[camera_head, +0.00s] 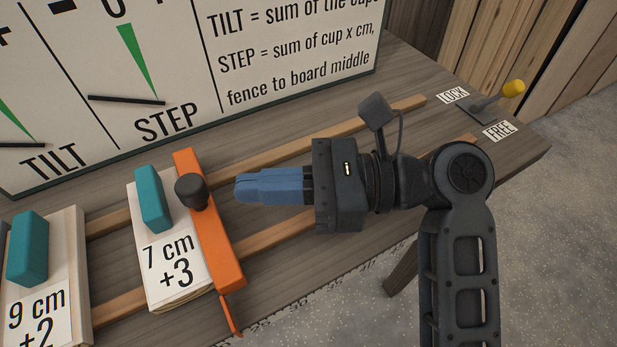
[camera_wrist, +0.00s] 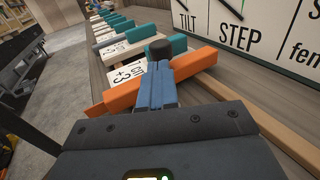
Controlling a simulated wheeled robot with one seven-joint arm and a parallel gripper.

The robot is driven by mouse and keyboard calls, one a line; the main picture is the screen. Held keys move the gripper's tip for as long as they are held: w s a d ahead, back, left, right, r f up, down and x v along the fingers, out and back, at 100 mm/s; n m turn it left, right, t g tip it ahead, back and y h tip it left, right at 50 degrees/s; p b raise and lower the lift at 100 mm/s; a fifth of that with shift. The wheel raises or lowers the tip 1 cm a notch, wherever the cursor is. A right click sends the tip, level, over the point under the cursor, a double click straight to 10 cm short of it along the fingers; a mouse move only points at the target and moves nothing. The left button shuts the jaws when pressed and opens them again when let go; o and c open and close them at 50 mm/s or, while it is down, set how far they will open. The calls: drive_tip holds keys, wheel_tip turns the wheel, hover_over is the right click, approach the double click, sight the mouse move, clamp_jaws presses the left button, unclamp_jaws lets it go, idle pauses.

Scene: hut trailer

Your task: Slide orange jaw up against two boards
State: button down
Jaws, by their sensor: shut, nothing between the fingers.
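The orange jaw (camera_head: 218,240) is a long bar lying across two wooden rails, with a black knob (camera_head: 191,191) on top. The "7 cm +3" board (camera_head: 172,272) with a teal block lies along the jaw's left side, touching or nearly so. The "9 cm +2" board (camera_head: 40,312) lies further left, with a gap between the boards. My gripper (camera_head: 240,188) has blue fingers, shut and empty, just right of the knob. In the wrist view, the fingers (camera_wrist: 157,85) lie over the orange jaw (camera_wrist: 122,97), tips by the knob (camera_wrist: 160,48); contact is unclear.
A sign (camera_head: 180,70) with TILT and STEP dials stands behind the rails. A yellow-tipped lever (camera_head: 513,88) sits between LOCK and FREE labels at the right. More teal-topped boards (camera_wrist: 120,22) line up further along in the wrist view. The rails right of the jaw are clear.

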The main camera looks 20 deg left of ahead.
sight(198, 194)
drive_tip(key=shift+x, duration=1.55)
drive_tip(key=p, duration=0.1)
drive_tip(key=s+a+p, duration=0.1)
drive_tip(key=shift+s+a+r+p, duration=0.2)
drive_tip(key=shift+s+r+p, duration=0.05)
drive_tip(key=shift+s+p, duration=0.1)
drive_tip(key=shift+s+a+f+p, duration=0.25)
drive_tip(key=shift+s+a+p, duration=0.25)
drive_tip(key=shift+s, duration=0.05)
